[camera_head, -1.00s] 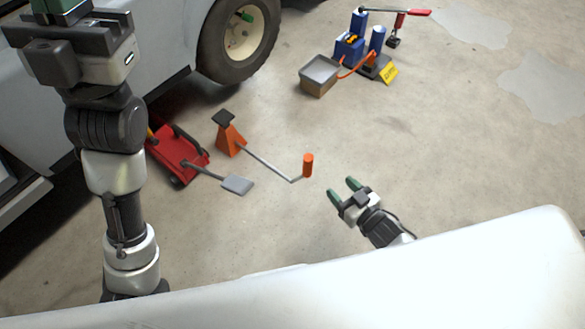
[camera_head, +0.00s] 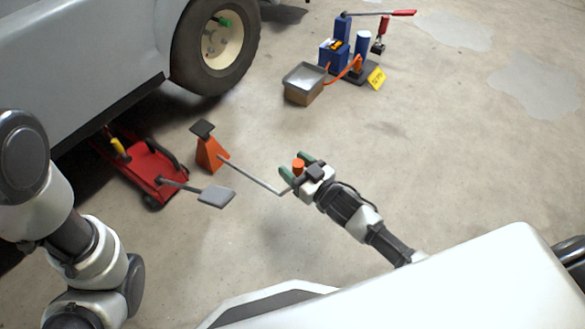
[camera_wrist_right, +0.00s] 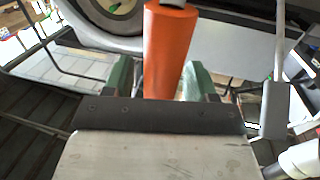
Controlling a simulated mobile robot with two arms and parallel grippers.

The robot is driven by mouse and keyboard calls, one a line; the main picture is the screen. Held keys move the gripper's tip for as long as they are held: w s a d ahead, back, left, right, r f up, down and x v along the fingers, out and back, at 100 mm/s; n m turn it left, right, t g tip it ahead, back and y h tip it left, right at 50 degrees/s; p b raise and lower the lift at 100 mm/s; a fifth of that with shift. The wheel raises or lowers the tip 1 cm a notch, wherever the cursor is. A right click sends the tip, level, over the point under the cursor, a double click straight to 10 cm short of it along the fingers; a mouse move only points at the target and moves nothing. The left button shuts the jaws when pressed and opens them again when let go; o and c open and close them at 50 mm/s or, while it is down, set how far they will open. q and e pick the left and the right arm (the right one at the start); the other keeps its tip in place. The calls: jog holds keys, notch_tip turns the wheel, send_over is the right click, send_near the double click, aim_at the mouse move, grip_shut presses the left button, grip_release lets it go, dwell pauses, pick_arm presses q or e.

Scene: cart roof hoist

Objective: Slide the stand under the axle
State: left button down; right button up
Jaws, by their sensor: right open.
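The orange jack stand (camera_head: 209,152) with a dark top plate stands on the floor beside the vehicle, short of its side. A thin grey rod runs from it to an upright orange handle (camera_head: 298,166). My right gripper (camera_head: 296,170) is at that handle, its green fingers open on either side of it. In the right wrist view the orange handle (camera_wrist_right: 168,50) stands between the two open green fingers (camera_wrist_right: 155,80). The axle itself is hidden under the vehicle. My left arm shows at the left edge; its gripper is out of the picture.
A red floor jack (camera_head: 150,170) with a grey pedal (camera_head: 216,196) reaches under the vehicle, left of the stand. The wheel (camera_head: 216,45) is behind. A blue pump unit (camera_head: 335,52) and metal tray (camera_head: 305,82) stand at the back. Floor to the right is clear.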

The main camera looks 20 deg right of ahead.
jog(key=shift+w+a, duration=0.2)
jog(key=shift+w, duration=0.25)
jog(key=shift+c, duration=0.2)
grip_shut()
